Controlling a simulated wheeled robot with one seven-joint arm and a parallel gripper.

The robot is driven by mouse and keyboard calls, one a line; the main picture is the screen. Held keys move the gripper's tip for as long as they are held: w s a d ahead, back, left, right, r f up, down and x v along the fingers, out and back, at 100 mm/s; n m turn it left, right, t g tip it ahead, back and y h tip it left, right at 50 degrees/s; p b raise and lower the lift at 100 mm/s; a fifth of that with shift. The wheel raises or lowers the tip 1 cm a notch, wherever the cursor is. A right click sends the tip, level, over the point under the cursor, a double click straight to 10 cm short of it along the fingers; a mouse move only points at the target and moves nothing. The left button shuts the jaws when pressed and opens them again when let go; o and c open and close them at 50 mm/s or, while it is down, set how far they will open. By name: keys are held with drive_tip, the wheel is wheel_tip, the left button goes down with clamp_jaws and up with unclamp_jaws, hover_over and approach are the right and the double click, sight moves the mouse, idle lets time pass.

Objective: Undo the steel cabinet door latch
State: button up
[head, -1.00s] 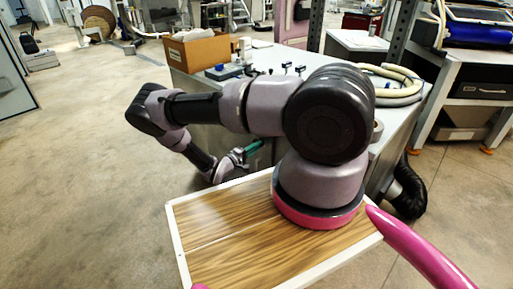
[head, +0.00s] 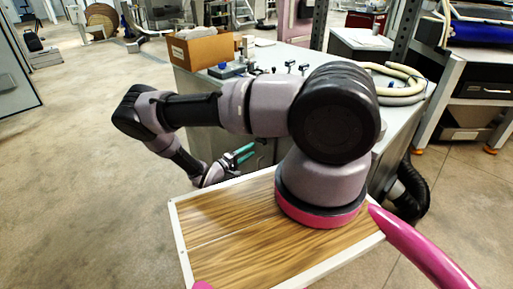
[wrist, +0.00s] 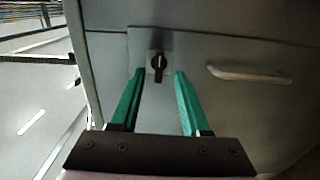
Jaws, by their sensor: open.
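The latch (wrist: 157,63) is a small dark knob on a light square plate, set upright on the grey steel cabinet door (wrist: 240,110) in the wrist view. My gripper (wrist: 159,74) is open, with its two green fingers pointing at the door. The fingertips lie on the left and right of the latch, slightly below it in the picture. I cannot tell whether they touch it. In the head view my gripper (head: 244,154) is low beside the grey cabinet (head: 200,90); the latch is hidden there.
A pale bar handle (wrist: 248,74) sits on the door to the right of the latch. A cardboard box (head: 203,48) and small fittings stand on the cabinet top.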

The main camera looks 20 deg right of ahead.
drive_tip(key=v, duration=0.4)
drive_tip(key=shift+s+a, duration=0.15)
drive_tip(key=shift+a, duration=0.2)
idle(0.3)
drive_tip(key=s+a+r+m+g+y, duration=0.2)
drive_tip(key=r+m+g+y, duration=0.3)
drive_tip(key=r, duration=1.2)
drive_tip(key=s+a+r+m+g+y, duration=0.2)
drive_tip(key=r+y, duration=0.5)
drive_tip(key=r, duration=1.1)
drive_tip(key=s+r+t+y, duration=0.3)
drive_tip(key=s+r, duration=0.5)
drive_tip(key=r, duration=0.3)
drive_tip(key=s+r+m+t+y, duration=0.1)
drive_tip(key=s+r+t+y, duration=0.3)
drive_tip(key=s+r, duration=0.5)
wheel_tip(320, 180, up, 3)
drive_tip(key=shift+s+a+r+t, duration=0.15)
drive_tip(key=shift+s+t, duration=0.1)
drive_tip(key=shift+t, duration=0.25)
